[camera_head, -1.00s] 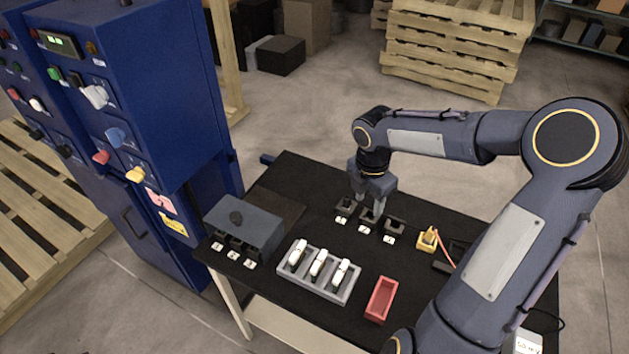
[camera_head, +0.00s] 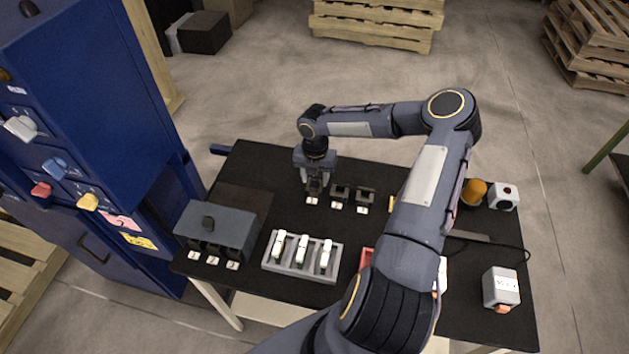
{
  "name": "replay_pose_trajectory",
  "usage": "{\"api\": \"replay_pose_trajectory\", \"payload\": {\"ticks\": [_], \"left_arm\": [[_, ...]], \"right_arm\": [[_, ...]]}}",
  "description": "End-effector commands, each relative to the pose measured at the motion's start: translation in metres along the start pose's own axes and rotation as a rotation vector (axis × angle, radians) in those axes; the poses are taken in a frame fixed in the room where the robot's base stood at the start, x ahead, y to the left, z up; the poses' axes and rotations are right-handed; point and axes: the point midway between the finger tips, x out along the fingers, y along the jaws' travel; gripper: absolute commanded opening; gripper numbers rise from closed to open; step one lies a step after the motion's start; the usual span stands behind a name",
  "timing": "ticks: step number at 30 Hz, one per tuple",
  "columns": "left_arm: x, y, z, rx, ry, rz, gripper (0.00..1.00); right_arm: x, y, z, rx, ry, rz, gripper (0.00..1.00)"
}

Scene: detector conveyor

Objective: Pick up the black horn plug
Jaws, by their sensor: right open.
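I cannot make out the black horn plug for certain. A black cable (camera_head: 505,246) curves over the right part of the table, and its left end passes behind my right arm. A yellow piece (camera_head: 392,205) is mostly covered by that arm. My right gripper (camera_head: 315,187) points down over the leftmost of three small black holders, with labels in front. The middle holder (camera_head: 339,193) and right holder (camera_head: 364,196) stand clear of it. The gripper is open, and I see nothing held in it. My left gripper is not in view.
The black table (camera_head: 262,160) also carries a grey box (camera_head: 228,222) with a black knob, a grey tray (camera_head: 270,264) with white pieces, a partly hidden red bin (camera_head: 366,260), an orange dome (camera_head: 474,190) and white boxes (camera_head: 501,287). A blue cabinet (camera_head: 110,130) stands left.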

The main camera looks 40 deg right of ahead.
Motion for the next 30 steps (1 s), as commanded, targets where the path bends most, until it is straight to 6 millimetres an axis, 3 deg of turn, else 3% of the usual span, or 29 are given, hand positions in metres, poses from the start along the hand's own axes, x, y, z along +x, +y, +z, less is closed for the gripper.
{"api": "replay_pose_trajectory", "payload": {"ticks": [8, 19, 30], "left_arm": [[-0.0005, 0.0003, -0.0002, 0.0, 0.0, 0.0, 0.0], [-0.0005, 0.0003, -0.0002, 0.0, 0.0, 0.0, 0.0], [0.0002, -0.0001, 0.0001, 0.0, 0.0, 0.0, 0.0]], "right_arm": [[0.0052, -0.0002, 0.0002, 0.001, -0.002, -0.001, 0.45], [0.0049, -0.0003, 0.0001, 0.001, -0.001, -0.001, 0.0], [0.0001, -0.0001, 0.0005, 0.001, -0.002, 0.0, 0.0]]}}
